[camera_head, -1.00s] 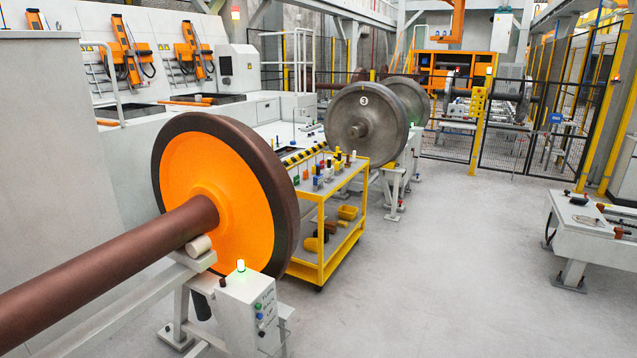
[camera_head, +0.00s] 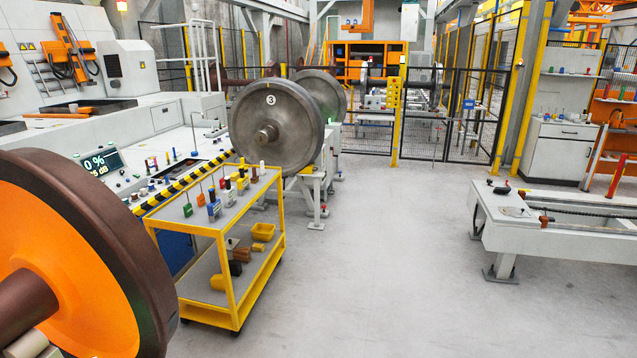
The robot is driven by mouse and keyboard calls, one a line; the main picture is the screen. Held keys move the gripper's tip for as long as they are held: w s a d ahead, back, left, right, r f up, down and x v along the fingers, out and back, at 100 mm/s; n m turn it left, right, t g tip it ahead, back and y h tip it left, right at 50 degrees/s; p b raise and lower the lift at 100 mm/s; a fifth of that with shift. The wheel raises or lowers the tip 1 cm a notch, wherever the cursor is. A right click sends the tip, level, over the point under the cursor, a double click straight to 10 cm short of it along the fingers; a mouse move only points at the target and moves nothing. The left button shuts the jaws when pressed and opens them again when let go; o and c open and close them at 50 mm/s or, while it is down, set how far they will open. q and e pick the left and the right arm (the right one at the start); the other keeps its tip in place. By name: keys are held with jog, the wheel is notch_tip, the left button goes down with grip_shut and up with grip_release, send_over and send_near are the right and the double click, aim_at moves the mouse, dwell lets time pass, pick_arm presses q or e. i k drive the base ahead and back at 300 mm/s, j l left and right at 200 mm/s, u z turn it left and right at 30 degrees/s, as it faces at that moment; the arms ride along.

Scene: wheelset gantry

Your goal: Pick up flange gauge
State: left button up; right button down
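Neither of my grippers shows in the head view. I cannot single out a flange gauge for certain. A yellow-framed cart (camera_head: 232,296) stands left of centre with several small tools and bottles on its top shelf, among them a blue item (camera_head: 214,207), a green item (camera_head: 188,210) and a red item (camera_head: 212,195). They are too small to tell apart as gauges. A grey wheel marked 3 (camera_head: 290,118) stands behind the cart. An orange-faced wheel (camera_head: 60,270) with a brown rim is close at the lower left.
A control console with a display (camera_head: 100,162) stands behind the cart at the left. A white bench (camera_head: 540,230) stands at the right, with a white cabinet (camera_head: 555,150) beyond it. Black mesh fencing (camera_head: 470,125) closes the back. The grey floor between cart and bench is clear.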

aim_at(214, 210)
jog(key=i+l, duration=0.1)
jog(key=i, duration=1.25)
jog(key=i+l, duration=0.15)
jog(key=i, duration=0.5)
jog(key=j+u, duration=0.05)
